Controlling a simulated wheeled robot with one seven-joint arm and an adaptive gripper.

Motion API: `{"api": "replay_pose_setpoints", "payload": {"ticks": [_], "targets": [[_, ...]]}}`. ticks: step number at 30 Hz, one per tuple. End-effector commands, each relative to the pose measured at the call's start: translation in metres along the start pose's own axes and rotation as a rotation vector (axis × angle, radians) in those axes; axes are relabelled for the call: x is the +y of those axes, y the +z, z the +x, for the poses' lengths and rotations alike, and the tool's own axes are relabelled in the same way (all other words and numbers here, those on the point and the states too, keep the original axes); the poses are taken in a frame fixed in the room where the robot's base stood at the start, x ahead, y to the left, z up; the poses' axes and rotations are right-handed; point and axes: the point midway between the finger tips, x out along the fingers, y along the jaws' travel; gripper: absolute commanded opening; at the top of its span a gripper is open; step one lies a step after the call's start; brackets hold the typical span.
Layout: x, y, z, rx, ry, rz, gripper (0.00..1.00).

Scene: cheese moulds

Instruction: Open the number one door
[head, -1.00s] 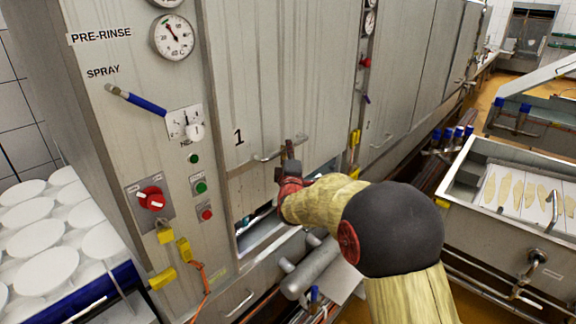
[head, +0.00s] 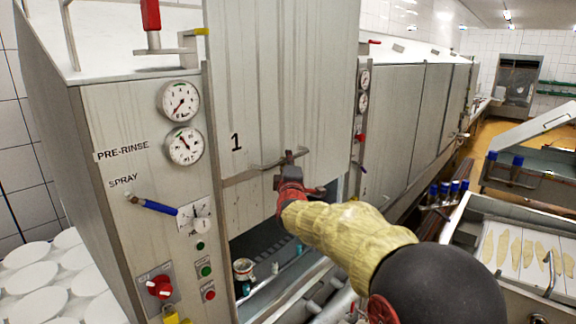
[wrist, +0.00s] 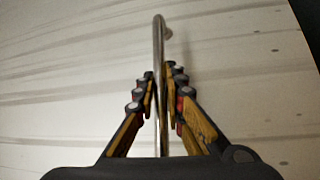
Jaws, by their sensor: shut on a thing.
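The number one door (head: 280,85) is a grey metal panel marked "1" on the front of the washing machine. It is raised, and a dark opening (head: 270,240) shows below its lower edge. A metal bar handle (head: 262,166) runs along the lower part of the door. My gripper (head: 289,163) is shut on this handle. In the wrist view, the fingers (wrist: 161,85) close around the handle bar (wrist: 159,45) from both sides, with the door face (wrist: 70,60) behind it.
Left of the door is a control panel with gauges (head: 183,145), a blue lever (head: 150,205) and a red switch (head: 159,286). White round moulds (head: 40,280) stand at the lower left. An open metal trough (head: 525,245) is at the right.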

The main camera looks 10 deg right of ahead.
Motion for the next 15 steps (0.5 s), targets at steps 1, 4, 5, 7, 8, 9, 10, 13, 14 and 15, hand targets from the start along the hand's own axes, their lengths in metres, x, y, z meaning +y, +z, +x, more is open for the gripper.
{"api": "replay_pose_setpoints", "payload": {"ticks": [1, 4, 5, 7, 8, 9, 10, 13, 14, 15], "targets": [[0.0075, -0.0007, 0.0008, 0.000, 0.008, -0.001, 0.00], [0.0085, -0.0008, 0.0009, 0.000, 0.008, -0.001, 0.00], [0.0085, -0.0008, 0.0009, 0.000, 0.008, -0.001, 0.00], [0.0083, -0.0008, 0.0009, 0.000, 0.008, -0.001, 0.00], [0.0082, -0.0007, 0.0009, 0.000, 0.008, -0.001, 0.00], [0.0082, -0.0007, 0.0009, 0.000, 0.008, -0.001, 0.00], [0.0081, -0.0007, 0.0009, 0.000, 0.008, -0.001, 0.00], [0.0081, -0.0007, 0.0009, 0.000, 0.008, 0.000, 0.12], [0.0080, -0.0007, 0.0009, 0.000, 0.008, 0.000, 0.13], [0.0079, -0.0007, 0.0009, 0.000, 0.007, 0.000, 0.16]]}}
